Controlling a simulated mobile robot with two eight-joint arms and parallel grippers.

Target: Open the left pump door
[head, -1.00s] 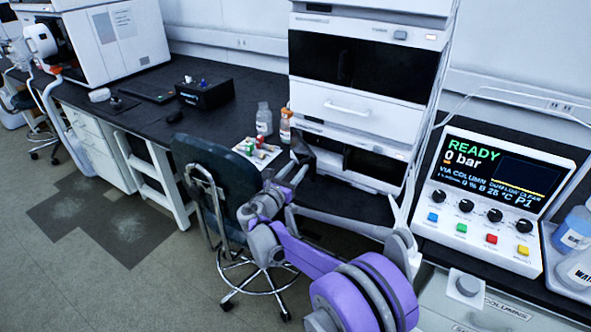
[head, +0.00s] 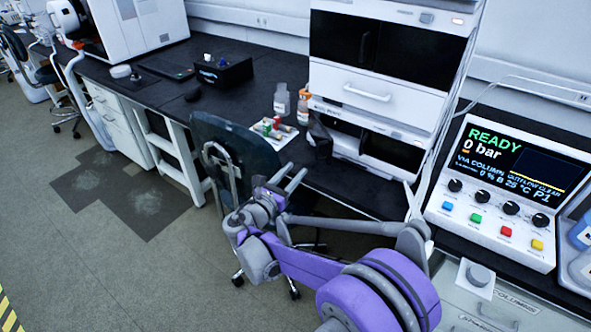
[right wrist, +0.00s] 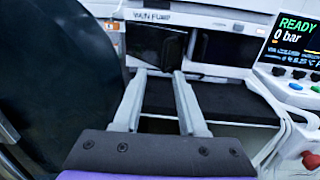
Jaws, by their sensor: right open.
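The pump is the lowest white module (head: 372,119) of the stack in the head view, and it shows at the top of the right wrist view (right wrist: 222,22). Its dark left door (head: 320,142) stands swung outward from the front, angled toward the chair side. In the right wrist view the left door (right wrist: 155,45) is a dark tilted panel, with a pale gap between it and the dark right door (right wrist: 230,48). My right gripper (head: 290,178) is open and empty, in front of and below the left door, apart from it. My left gripper is not in view.
A dark chair (head: 235,145) stands close to the left of my right gripper. Bottles (head: 282,99) and small vials (head: 272,127) on a white sheet sit on the black bench (head: 150,100) left of the pump. A control panel (head: 500,190) reading READY stands at right.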

